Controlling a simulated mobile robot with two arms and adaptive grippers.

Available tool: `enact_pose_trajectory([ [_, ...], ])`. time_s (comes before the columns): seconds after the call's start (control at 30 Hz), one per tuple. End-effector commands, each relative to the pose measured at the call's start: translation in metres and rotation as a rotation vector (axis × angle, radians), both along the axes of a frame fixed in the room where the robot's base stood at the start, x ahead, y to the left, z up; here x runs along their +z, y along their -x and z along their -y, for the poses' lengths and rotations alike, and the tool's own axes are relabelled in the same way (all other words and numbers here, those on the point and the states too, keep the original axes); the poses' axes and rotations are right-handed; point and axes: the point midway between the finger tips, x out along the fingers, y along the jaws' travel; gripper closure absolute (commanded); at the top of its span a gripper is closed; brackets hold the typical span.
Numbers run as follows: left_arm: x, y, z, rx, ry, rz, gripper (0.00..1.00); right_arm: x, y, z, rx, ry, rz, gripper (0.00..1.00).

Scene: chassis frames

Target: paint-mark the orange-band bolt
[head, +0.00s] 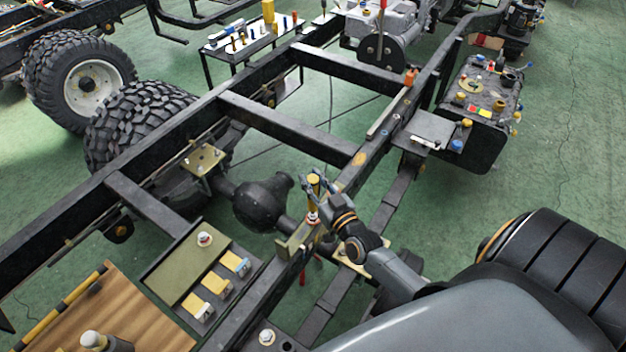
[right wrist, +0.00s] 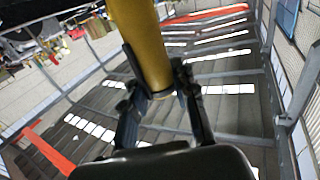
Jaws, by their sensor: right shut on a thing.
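My right gripper (head: 314,187) is shut on a yellow cylinder (head: 314,180), which looks like the paint marker. It stands roughly upright above the near chassis rail. The right wrist view shows the yellow cylinder (right wrist: 145,45) between my two fingers (right wrist: 160,100). Just below it, a pale bolt-like piece with a reddish-orange band (head: 312,218) sits at the rail; I cannot tell whether the marker touches it. Another pale bolt head with a reddish band (head: 205,239) is on the olive tray (head: 178,268). A pale bolt (head: 267,337) is at the lower rail.
Yellow blocks (head: 215,283) stand on the tray's right side. A wooden board (head: 130,320) is at lower left. The axle housing (head: 262,203) lies between the rails. A cluttered dark box (head: 478,105) is at upper right. A tool table (head: 255,42) stands behind.

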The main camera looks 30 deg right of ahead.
Motion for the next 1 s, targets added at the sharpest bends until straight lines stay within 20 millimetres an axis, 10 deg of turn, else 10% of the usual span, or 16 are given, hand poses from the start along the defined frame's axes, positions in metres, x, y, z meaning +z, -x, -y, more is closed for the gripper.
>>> enact_pose_trajectory([
  [1.0, 0.0038, 0.0008, 0.0003, -0.002, 0.001, -0.001, 0.39, 0.0021, 0.0000, 0.0000, 0.000, 0.001, 0.000, 1.00],
])
